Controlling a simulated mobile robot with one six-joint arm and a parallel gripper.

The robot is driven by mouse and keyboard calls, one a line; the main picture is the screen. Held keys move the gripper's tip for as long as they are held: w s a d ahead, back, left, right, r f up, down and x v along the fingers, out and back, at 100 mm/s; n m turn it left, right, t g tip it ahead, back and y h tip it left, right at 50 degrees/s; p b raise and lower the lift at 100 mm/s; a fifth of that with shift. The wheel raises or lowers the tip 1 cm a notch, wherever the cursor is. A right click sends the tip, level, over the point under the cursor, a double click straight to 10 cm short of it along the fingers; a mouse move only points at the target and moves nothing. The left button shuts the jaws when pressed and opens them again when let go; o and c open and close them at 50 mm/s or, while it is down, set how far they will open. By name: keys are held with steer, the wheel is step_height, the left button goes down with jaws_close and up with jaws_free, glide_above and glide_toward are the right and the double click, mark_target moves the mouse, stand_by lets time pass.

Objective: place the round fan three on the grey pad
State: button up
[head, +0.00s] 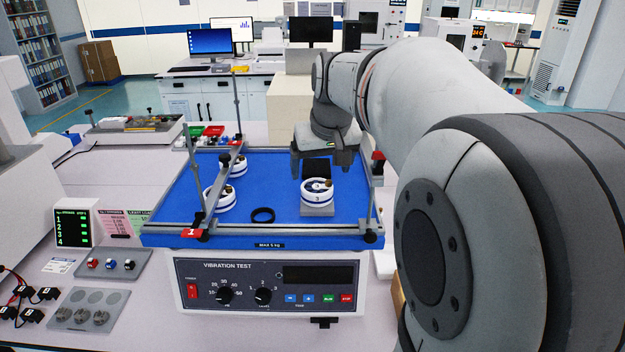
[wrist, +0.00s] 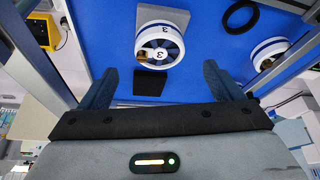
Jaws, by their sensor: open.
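The round fan three (head: 318,192) is a white ring-shaped fan with a dark blue band and the number 3. It stands upright on its base on the blue plate, over the grey pad (head: 317,211), part of which shows at its near side. The wrist view also shows the fan (wrist: 160,47) and the pad (wrist: 180,17) beside and beneath it. My gripper (head: 322,172) is open and empty, behind the fan as the head sees it. In the wrist view its fingers (wrist: 160,72) are apart, with the fan beyond their tips and not between them.
A black square (wrist: 150,84) lies close to the fan. A black ring (head: 263,215) lies on the blue plate (head: 275,180). More white fans (head: 221,200) stand at left beneath a clamp bar (head: 216,182). Upright rods (head: 369,195) rise at the plate's edges.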

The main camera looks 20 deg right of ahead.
steer(key=v, duration=0.5)
steer(key=s+a+f, duration=0.5)
steer(key=s+f, duration=0.3)
steer(key=s+a+f+n+g, duration=0.1)
steer(key=s+a+f, duration=0.4)
steer(key=s+f, duration=0.3)
steer(key=shift+s+f+n+y, duration=0.2)
steer(key=shift+f+n+y, duration=0.1)
steer(key=shift+f, duration=0.25)
steer(key=shift+d, duration=0.1)
